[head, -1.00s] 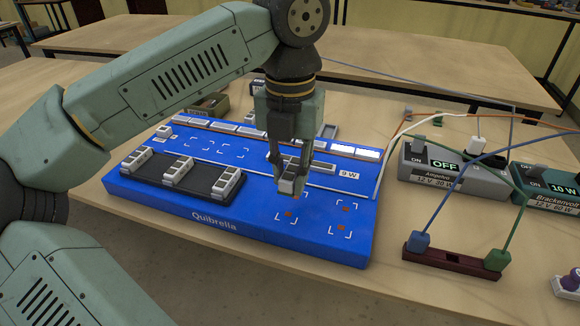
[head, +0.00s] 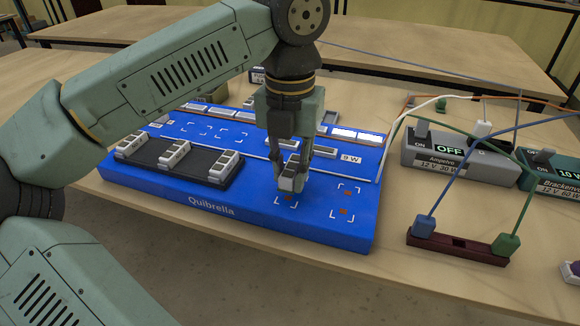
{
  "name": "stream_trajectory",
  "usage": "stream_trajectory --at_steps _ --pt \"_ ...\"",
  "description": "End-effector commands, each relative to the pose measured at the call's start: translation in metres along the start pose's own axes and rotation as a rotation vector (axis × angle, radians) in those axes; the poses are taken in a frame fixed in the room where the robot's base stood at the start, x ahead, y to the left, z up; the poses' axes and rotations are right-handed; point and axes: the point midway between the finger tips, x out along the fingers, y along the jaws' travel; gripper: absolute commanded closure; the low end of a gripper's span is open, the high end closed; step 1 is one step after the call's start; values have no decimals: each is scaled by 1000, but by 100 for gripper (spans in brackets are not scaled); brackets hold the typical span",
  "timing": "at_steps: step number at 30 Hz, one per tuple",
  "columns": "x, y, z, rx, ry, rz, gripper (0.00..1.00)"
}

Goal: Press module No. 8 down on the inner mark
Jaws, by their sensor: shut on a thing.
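My gripper (head: 291,166) points straight down over the right part of the blue Quibrella board (head: 150,190). It is shut on a small grey-and-white module (head: 288,182), held low at the left of two bracketed marks. The module hides most of that mark (head: 286,200), with its corner lines and an orange pad showing around it. I cannot tell if the module touches the board, or read its number. The other mark (head: 345,193), with orange pads, is bare to the right.
A black tray (head: 200,173) on the board's left holds three similar modules. A 9 W label (head: 350,159) and lit strips lie behind my gripper. A grey supply box (head: 450,155) reading OFF and a dark red terminal block (head: 458,246) with cables stand right.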

Motion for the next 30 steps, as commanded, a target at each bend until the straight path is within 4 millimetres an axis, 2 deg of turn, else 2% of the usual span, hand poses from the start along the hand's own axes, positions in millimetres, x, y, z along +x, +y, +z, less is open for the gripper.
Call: stream_trajectory --at_steps 14,30 --pt "1 0 0 0 0 0 100" --pt "14 0 0 0 0 0 100"
